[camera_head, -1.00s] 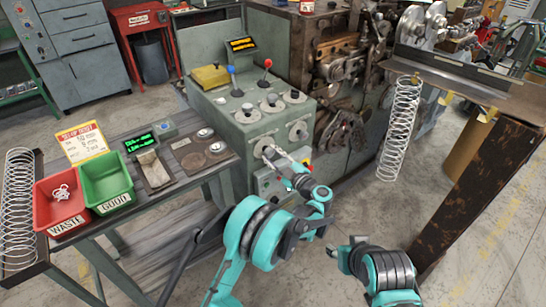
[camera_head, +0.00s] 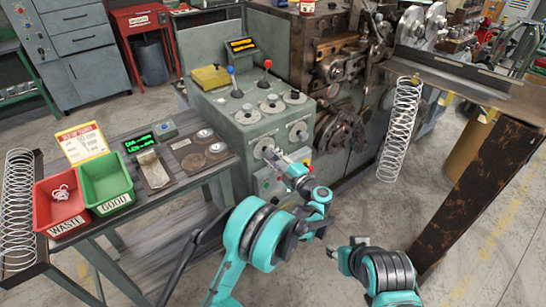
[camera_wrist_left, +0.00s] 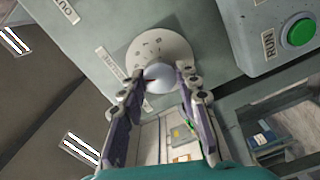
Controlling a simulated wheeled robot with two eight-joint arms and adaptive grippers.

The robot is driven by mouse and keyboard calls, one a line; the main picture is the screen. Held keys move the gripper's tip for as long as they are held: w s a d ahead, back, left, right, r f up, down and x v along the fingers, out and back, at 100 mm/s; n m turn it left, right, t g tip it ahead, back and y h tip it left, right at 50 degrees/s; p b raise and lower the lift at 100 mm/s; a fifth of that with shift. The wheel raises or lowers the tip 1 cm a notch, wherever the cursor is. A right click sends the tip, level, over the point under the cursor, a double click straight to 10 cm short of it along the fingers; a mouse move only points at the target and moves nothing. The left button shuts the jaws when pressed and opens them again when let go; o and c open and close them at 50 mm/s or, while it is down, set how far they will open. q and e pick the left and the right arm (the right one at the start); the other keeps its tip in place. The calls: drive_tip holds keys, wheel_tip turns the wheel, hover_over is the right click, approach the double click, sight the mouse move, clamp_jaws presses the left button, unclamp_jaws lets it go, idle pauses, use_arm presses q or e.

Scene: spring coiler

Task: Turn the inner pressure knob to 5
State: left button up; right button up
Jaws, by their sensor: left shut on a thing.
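The front of the grey-green control box (camera_head: 232,143) carries two dial knobs. My left gripper (camera_head: 273,154) is at the lower left one (camera_head: 263,147), and the other (camera_head: 298,132) is up and to the right of it. In the left wrist view the fingers (camera_wrist_left: 162,73) are shut on the pale round knob (camera_wrist_left: 158,80), one on each side. Its marked dial plate (camera_wrist_left: 160,48) shows behind it, with a small red mark by the knob.
The box top bears several dials, a blue-tipped lever (camera_head: 232,80) and a red-tipped lever (camera_head: 267,72). A green RUN button (camera_wrist_left: 300,32) is right of the knob in the wrist view. The red bin (camera_head: 62,212) and green bin (camera_head: 107,180) stand left. A large spring (camera_head: 400,130) hangs right.

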use_arm(q)
drive_tip(key=o, duration=1.2)
drive_tip(key=shift+c, duration=0.2)
drive_tip(key=o, duration=0.4)
drive_tip(key=r, duration=0.6)
drive_tip(key=shift+w+a+r, duration=0.25)
drive_tip(key=shift+r, duration=0.05)
drive_tip(key=shift+c, duration=0.2)
drive_tip(key=r, duration=0.2)
drive_tip(key=d+r, duration=0.1)
drive_tip(key=shift+s, duration=0.4)
drive_tip(key=c, duration=0.4)
drive_tip(key=shift+o, duration=0.2)
drive_tip(key=shift+w+r, duration=0.1)
drive_tip(key=shift+w, duration=0.1)
drive_tip(key=shift+a+r, duration=0.15)
drive_tip(key=shift+a, duration=0.05)
